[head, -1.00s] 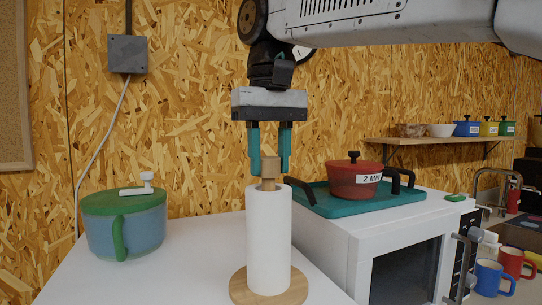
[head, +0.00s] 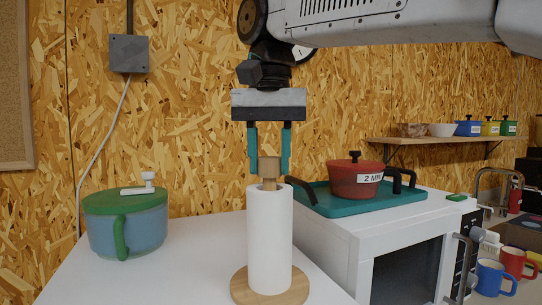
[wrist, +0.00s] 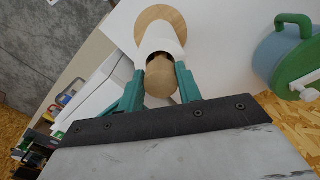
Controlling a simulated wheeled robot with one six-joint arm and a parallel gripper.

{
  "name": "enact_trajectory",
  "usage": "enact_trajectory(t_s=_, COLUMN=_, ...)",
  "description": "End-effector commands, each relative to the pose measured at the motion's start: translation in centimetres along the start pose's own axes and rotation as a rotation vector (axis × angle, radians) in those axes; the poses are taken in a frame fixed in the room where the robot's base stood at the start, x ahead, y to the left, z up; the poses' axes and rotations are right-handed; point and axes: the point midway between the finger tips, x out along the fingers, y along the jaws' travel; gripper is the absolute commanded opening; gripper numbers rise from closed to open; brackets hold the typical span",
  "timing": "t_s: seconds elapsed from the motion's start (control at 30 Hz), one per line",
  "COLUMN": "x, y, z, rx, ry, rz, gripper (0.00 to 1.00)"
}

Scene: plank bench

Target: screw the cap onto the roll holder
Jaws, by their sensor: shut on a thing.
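The roll holder has a round wooden base (head: 240,288) on the white table, and a white paper roll (head: 269,240) stands upright on it. A short piece of wooden rod (head: 269,185) shows above the roll. The wooden cap (head: 269,167) sits at the top of the rod, above the roll. My gripper (head: 269,170) points down from above with its teal fingers on either side of the cap, shut on it. In the wrist view the cap (wrist: 160,78) lies between the fingertips, with the roll and base beyond it. Whether the thread is engaged is hidden.
A blue pot with a green lid (head: 125,203) stands left on the table. Right, a white microwave (head: 340,245) carries a teal tray (head: 325,203) with a red pot (head: 353,182); the tray's handle is close to the cap. Mugs (head: 490,278) stand far right.

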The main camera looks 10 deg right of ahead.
Motion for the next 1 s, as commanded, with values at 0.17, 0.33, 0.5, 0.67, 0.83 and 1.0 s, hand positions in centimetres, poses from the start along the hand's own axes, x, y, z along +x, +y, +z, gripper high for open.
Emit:
enact_trajectory(t_s=0.17, x=0.0, y=0.0, z=0.0, rx=-0.001, ry=0.0, rz=0.0, gripper=0.13)
enact_trajectory(t_s=0.33, x=0.0, y=0.0, z=0.0, rx=-0.002, ry=0.0, rz=0.0, gripper=0.6)
enact_trajectory(t_s=0.5, x=0.0, y=0.0, z=0.0, rx=-0.002, ry=0.0, rz=0.0, gripper=0.6)
enact_trajectory(t_s=0.67, x=-1.0, y=0.0, z=0.0, rx=-0.002, ry=0.0, rz=0.0, gripper=0.6)
enact_trajectory(t_s=0.83, x=-3.9, y=-0.1, z=-0.1, rx=-0.002, ry=0.001, rz=-0.001, gripper=0.6)
enact_trajectory(t_s=1.0, x=-6.5, y=-0.1, z=-0.1, rx=-0.002, ry=0.001, rz=-0.001, gripper=0.6)
